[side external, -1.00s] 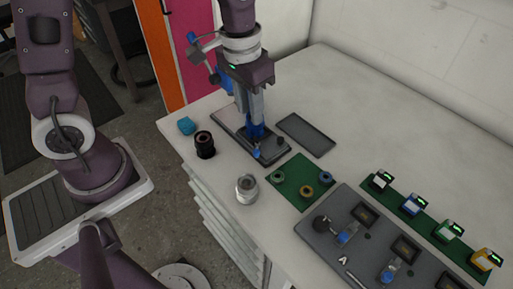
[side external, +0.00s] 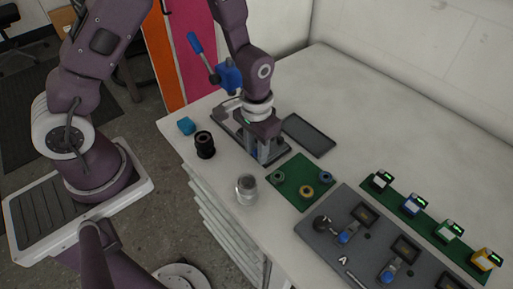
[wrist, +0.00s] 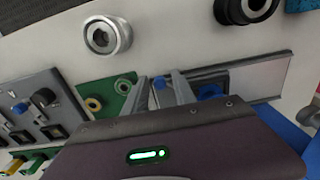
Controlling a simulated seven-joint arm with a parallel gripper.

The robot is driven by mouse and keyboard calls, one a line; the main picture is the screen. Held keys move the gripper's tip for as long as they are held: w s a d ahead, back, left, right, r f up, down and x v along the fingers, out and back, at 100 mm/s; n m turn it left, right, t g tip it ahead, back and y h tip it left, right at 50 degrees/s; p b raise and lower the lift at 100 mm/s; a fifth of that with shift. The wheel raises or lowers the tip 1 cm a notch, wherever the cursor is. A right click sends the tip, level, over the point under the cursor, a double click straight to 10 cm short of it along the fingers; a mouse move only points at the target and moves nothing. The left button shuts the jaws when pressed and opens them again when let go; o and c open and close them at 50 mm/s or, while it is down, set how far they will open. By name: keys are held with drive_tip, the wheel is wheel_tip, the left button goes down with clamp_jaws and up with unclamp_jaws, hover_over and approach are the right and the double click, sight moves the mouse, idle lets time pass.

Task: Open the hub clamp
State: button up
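The hub clamp appears to be the blue and grey fixture on a dark grey base plate (side external: 224,118); my wrist and gripper hide most of it in the side view. A blue part of it (wrist: 210,91) shows in the wrist view behind one finger. A small blue tip (wrist: 160,82), probably its lever end, shows between my fingers. My gripper (side external: 266,160) is low over the near right end of the plate. In the wrist view my gripper (wrist: 162,90) has its fingers apart, on either side of the blue tip; I cannot tell if they touch it.
A blue-handled part (side external: 196,43) with a blue block (side external: 229,76) rises behind my wrist. A black hub (side external: 204,145), silver part (side external: 246,189), blue block (side external: 186,125), empty tray (side external: 309,134), and green board with rings (side external: 291,191) surround the plate. A grey panel (side external: 346,243) is right.

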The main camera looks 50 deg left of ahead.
clamp_jaws()
drive_tip(key=shift+w+d+r, duration=0.1)
drive_tip(key=shift+w+d, duration=0.3)
drive_tip(key=shift+w, duration=0.3)
drive_tip(key=shift+o, duration=0.2)
unclamp_jaws()
drive_tip(key=shift+s, duration=0.1)
wheel_tip(320, 180, up, 7)
drive_tip(key=shift+r, duration=0.2)
